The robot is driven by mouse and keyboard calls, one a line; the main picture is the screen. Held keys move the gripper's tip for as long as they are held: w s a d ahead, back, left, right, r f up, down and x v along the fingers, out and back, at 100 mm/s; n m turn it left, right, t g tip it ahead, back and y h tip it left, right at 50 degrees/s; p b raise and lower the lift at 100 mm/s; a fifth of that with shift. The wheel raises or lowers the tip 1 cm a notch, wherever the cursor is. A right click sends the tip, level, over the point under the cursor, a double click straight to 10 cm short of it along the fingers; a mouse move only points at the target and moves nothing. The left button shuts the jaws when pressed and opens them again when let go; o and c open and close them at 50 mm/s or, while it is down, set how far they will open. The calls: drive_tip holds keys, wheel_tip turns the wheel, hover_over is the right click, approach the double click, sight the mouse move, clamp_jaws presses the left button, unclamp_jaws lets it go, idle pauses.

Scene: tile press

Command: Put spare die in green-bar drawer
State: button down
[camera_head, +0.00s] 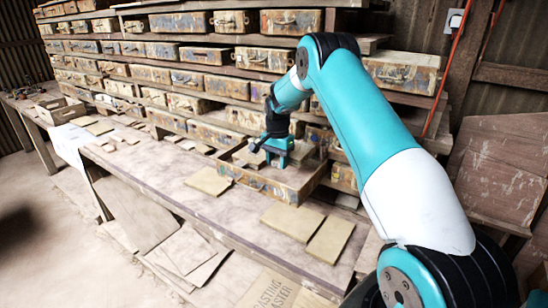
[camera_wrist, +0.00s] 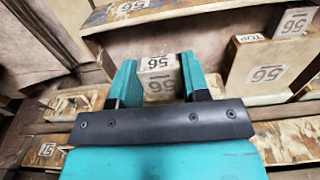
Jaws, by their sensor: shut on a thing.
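My gripper (camera_head: 280,150) is over the open drawer (camera_head: 262,186) that sticks out from the shelf wall above the bench. In the wrist view its teal fingers (camera_wrist: 158,66) are shut on a pale block, the die (camera_wrist: 160,84), marked with a number that reads like 56 upside down. The open drawer's front (camera_wrist: 185,14) carries a similar number. More marked blocks (camera_wrist: 265,75) stand inside it, one with the word TOP. The held die's underside is hidden, so I cannot tell if it touches the drawer floor. I cannot make out a green bar on any drawer.
Rows of worn closed drawers (camera_head: 180,22) fill the shelf wall behind. Flat tiles (camera_head: 290,221) lie on the bench (camera_head: 165,190) in front and left of the open drawer. A small wooden tray (camera_head: 60,110) sits at the far left. Bare bench lies between the tiles.

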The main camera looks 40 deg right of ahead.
drive_tip(key=shift+d+f+b, duration=0.1)
drive_tip(key=shift+f+b, duration=1.4)
drive_tip(key=shift+f, duration=1.4)
drive_tip(key=shift+f+b, duration=0.4)
drive_tip(key=shift+f, duration=0.15)
drive_tip(key=c, duration=0.5)
unclamp_jaws()
drive_tip(key=shift+s, duration=0.1)
wheel_tip(320, 180, up, 18)
drive_tip(key=b, duration=0.5)
drive_tip(key=shift+f, duration=0.25)
